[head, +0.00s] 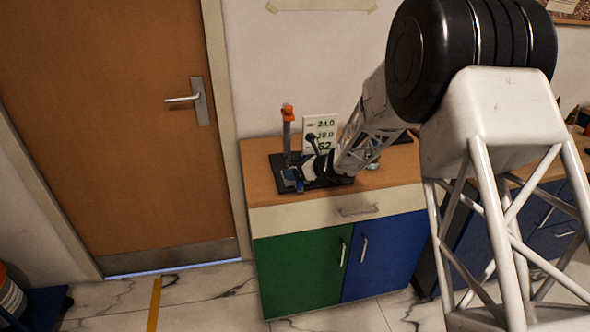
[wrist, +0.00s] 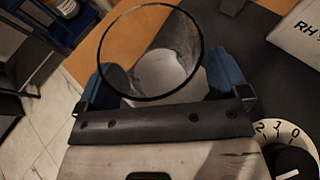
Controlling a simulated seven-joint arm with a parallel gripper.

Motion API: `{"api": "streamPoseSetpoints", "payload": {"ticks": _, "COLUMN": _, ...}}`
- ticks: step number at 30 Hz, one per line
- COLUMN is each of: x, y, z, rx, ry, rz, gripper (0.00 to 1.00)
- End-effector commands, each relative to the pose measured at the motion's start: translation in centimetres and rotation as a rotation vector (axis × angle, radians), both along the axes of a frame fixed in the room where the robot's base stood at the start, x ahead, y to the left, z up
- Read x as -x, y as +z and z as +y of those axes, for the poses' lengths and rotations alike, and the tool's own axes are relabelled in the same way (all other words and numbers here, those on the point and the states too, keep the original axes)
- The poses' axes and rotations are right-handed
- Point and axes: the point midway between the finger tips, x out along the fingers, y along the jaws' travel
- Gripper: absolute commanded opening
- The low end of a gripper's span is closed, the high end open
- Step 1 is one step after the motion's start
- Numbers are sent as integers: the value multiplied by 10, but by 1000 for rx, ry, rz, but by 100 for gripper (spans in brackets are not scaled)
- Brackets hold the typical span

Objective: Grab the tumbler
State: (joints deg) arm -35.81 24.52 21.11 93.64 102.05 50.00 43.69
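The tumbler (wrist: 182,42) is a clear glass with a dark round rim. In the wrist view it stands between the two blue fingers of my gripper (wrist: 165,84), with its mouth toward the camera. One finger is on each side, close against the glass; part of the left finger shows through it. I cannot tell whether the fingers press on the glass. In the head view my gripper (head: 293,180) is low at the left end of the black base, and the tumbler cannot be made out there.
The black base (head: 335,181) on the wooden cabinet top (head: 262,163) carries an orange-topped post (head: 288,128) and a white number display (head: 321,130). A dial (wrist: 288,150) sits close at lower right in the wrist view.

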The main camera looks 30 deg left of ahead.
Motion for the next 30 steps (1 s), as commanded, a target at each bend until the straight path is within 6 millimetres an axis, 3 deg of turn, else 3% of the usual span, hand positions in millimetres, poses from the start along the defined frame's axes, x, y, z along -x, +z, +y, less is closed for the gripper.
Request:
{"api": "streamPoseSetpoints", "payload": {"ticks": 1, "x": 0, "y": 0, "z": 0, "rx": 0, "ry": 0, "rz": 0, "gripper": 85}}
{"api": "streamPoseSetpoints", "payload": {"ticks": 11, "x": 0, "y": 0, "z": 0, "rx": 0, "ry": 0, "rz": 0, "gripper": 36}}
{"api": "streamPoseSetpoints", "payload": {"ticks": 30, "x": 0, "y": 5, "z": 0, "rx": -1, "ry": 0, "rz": -1, "gripper": 36}}
